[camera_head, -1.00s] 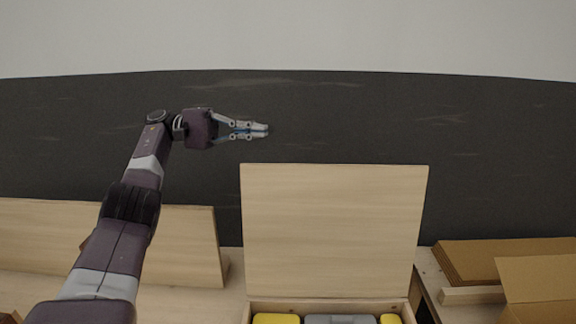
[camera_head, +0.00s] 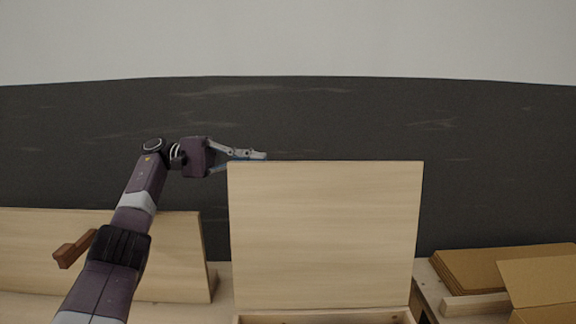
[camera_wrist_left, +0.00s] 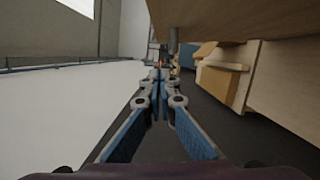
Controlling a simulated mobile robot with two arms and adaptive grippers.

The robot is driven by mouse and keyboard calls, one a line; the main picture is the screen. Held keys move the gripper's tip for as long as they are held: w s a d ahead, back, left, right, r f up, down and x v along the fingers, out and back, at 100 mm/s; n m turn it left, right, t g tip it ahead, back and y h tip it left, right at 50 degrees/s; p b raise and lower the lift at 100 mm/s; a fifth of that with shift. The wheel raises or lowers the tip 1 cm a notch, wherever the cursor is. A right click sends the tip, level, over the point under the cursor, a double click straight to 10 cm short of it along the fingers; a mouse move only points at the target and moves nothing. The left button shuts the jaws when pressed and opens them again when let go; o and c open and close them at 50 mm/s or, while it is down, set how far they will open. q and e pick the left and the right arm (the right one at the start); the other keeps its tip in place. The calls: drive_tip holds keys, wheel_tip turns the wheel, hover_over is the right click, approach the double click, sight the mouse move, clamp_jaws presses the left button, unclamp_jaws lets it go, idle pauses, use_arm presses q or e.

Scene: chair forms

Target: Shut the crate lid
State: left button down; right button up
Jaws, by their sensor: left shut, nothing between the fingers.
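The crate lid (camera_head: 325,235) is a pale wooden panel standing upright, open, at the back of the crate. The crate (camera_head: 325,316) shows only as a strip of its wooden rim at the bottom of the head view. My left gripper (camera_head: 262,155) is shut and empty, at the lid's top edge near its left corner. Its lower part is hidden behind the lid. In the left wrist view my shut fingers (camera_wrist_left: 158,78) point ahead, with a wooden panel close above them, likely the lid. I cannot tell whether they touch it. My right gripper is not in view.
Another pale wooden panel (camera_head: 100,245) stands at the left behind my arm, with a brown wooden piece (camera_head: 73,249) near it. Flat cardboard (camera_head: 490,268) and an open cardboard box (camera_head: 540,282) lie at the right. Behind the lid is a dark open area.

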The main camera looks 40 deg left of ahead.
sight(288, 164)
use_arm(q)
drive_tip(key=d+p, duration=0.1)
drive_tip(key=d, duration=0.2)
drive_tip(key=d+p, duration=0.1)
drive_tip(key=d, duration=0.2)
drive_tip(key=d+r+p, duration=0.1)
drive_tip(key=d, duration=0.2)
drive_tip(key=shift+w+d, duration=0.1)
drive_tip(key=shift+w, duration=0.05)
drive_tip(key=shift+d+p, duration=0.25)
drive_tip(key=shift+p, duration=0.05)
drive_tip(key=shift+s, duration=0.2)
